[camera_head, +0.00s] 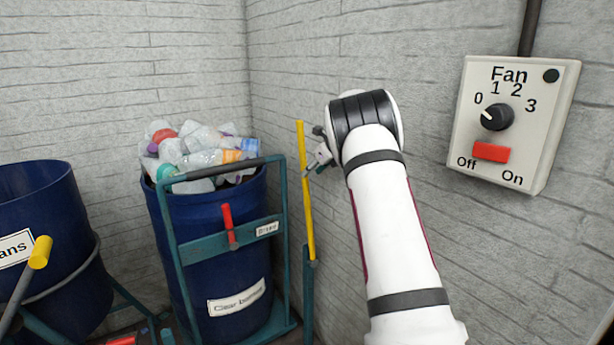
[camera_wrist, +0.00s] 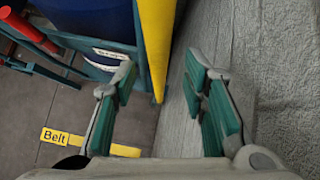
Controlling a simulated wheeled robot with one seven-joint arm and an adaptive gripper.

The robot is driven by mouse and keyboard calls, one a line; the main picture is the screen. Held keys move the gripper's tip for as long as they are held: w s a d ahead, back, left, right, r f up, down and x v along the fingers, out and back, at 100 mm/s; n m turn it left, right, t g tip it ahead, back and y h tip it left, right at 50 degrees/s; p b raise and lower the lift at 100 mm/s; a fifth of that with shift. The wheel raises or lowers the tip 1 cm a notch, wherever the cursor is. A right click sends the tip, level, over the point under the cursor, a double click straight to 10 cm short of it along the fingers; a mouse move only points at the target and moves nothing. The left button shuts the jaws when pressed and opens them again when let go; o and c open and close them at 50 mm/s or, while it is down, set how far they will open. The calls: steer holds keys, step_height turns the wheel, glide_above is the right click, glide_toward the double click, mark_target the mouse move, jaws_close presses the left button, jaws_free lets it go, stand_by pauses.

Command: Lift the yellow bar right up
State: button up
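The yellow bar (camera_head: 306,195) stands nearly upright, leaning slightly, on a teal post beside the blue barrel stand. In the wrist view the yellow bar (camera_wrist: 157,40) runs down from the top edge into the gap between my fingers. My gripper (camera_head: 321,158) is at the bar's upper half, just to its right in the head view, partly hidden by my arm. In the wrist view my gripper (camera_wrist: 163,80) is open, its green-padded fingers on either side of the bar's line. I see no clear contact; whether the bar is fully between the pads I cannot tell.
A blue barrel (camera_head: 235,275) full of clear bottles stands left, in a teal frame (camera_head: 283,220) with a red handle (camera_head: 228,222). Another barrel (camera_head: 60,210) and a yellow-ended lever (camera_head: 40,252) are farther left. A fan switch box (camera_head: 512,125) is on the right wall (camera_head: 440,60).

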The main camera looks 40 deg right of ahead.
steer(key=v, duration=0.6)
steer(key=shift+s+r, duration=0.15)
steer(key=shift+r, duration=0.05)
steer(key=shift+c, duration=0.4)
